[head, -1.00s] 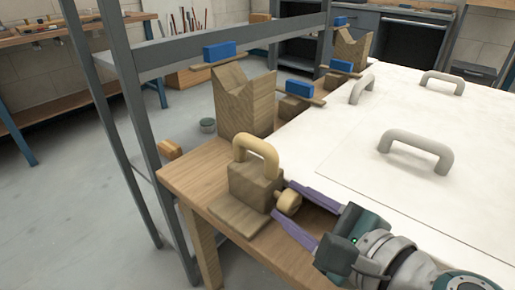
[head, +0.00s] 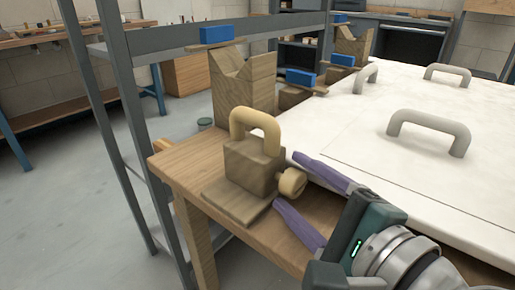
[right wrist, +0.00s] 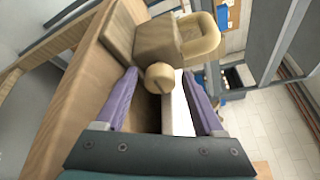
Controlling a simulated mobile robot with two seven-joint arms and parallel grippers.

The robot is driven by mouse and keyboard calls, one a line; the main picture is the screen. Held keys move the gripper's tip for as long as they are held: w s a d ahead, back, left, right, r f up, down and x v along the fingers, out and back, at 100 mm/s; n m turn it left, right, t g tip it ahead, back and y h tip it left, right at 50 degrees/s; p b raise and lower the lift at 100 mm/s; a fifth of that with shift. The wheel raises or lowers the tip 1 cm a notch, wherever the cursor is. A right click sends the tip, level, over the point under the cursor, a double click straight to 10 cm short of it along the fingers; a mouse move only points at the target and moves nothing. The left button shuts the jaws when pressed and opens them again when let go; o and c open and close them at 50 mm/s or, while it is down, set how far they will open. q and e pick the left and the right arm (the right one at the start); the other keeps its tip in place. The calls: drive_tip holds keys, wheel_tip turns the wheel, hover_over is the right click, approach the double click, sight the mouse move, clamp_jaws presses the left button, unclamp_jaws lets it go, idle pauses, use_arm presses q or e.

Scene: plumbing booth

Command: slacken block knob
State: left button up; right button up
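A wooden block (head: 252,167) with a tan loop handle (head: 256,128) on top sits on a flat wooden base plate (head: 236,201) at the table corner. A round tan knob (head: 292,183) sticks out of the block's right side. In the right wrist view the knob (right wrist: 159,78) shows end-on, with a slot across its face. My right gripper (head: 287,180) is open, its purple fingers on either side of the knob. In the right wrist view gaps show between the knob and both fingers (right wrist: 160,78). My left gripper is not in view.
A white panel (head: 390,185) with grey handles (head: 430,129) lies to the right, close to the upper finger. A notched wooden block (head: 245,88) stands behind the knob block. A grey metal frame (head: 130,120) rises at the left. Blue-topped clamps (head: 300,77) line the panel's far side.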

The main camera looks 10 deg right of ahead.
drive_tip(key=shift+o, duration=0.2)
drive_tip(key=shift+s+d, duration=0.1)
drive_tip(key=shift+s, duration=0.4)
drive_tip(key=b+v, duration=0.1)
drive_tip(key=v, duration=0.6)
drive_tip(key=shift+s, duration=0.25)
drive_tip(key=shift+s+d+r+b, duration=0.25)
drive_tip(key=shift+s+b, duration=0.1)
drive_tip(key=shift+s, duration=0.3)
